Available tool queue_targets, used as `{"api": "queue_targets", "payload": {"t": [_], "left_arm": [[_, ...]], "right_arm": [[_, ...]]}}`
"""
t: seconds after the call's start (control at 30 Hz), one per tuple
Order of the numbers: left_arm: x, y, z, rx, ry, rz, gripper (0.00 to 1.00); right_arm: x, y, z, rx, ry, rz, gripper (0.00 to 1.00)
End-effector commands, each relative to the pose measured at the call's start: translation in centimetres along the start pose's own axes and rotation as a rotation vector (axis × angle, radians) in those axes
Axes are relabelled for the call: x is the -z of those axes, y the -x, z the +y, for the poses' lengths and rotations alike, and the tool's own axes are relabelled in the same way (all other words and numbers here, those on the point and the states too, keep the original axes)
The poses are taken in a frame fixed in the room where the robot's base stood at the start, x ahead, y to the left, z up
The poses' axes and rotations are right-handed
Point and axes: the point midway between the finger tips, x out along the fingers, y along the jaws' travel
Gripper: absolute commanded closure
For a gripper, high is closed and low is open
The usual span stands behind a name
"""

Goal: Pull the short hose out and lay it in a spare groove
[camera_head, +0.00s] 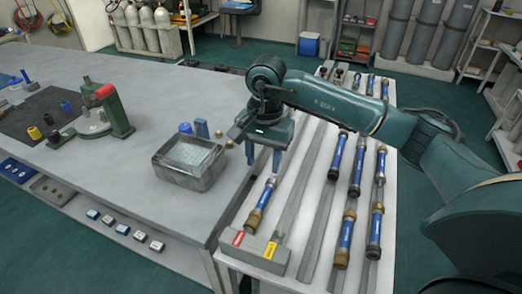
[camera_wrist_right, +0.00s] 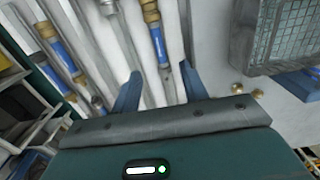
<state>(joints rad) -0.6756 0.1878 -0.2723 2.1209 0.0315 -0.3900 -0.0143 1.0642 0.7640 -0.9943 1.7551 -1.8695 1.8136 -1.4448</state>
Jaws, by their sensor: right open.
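Several blue hoses with brass ends lie in the long grooves of a pale rack (camera_head: 228,265). One blue hose (camera_head: 262,200) is in the leftmost groove, its lower brass end near a grey block (camera_head: 252,252) with red and yellow labels. Which hose is the short one, I cannot tell for sure. My right gripper (camera_head: 264,162) is open and empty, fingers pointing down above the upper end of that hose. In the right wrist view a blue hose (camera_wrist_right: 158,44) runs between the open fingertips (camera_wrist_right: 160,74), apart from them. An empty groove (camera_head: 291,212) lies just to its right. My left gripper is out of view.
A grey workbench (camera_head: 160,100) stands left of the rack. Other hoses (camera_head: 346,238) fill grooves further right.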

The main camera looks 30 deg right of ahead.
Motion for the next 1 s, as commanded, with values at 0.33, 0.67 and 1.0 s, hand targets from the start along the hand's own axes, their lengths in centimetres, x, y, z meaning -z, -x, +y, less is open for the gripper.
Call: {"api": "queue_targets", "payload": {"t": [0.33, 0.67, 1.0], "left_arm": [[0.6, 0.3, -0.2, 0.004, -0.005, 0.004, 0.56], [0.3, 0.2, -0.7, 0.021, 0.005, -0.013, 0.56], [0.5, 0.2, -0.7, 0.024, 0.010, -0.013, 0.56]], "right_arm": [[0.8, -3.4, 0.4, -0.020, 0.004, 0.027, 0.56], [0.8, -9.7, 0.5, -0.016, 0.004, 0.025, 0.56], [1.0, -12.7, 0.4, -0.013, 0.005, 0.027, 0.56]]}}
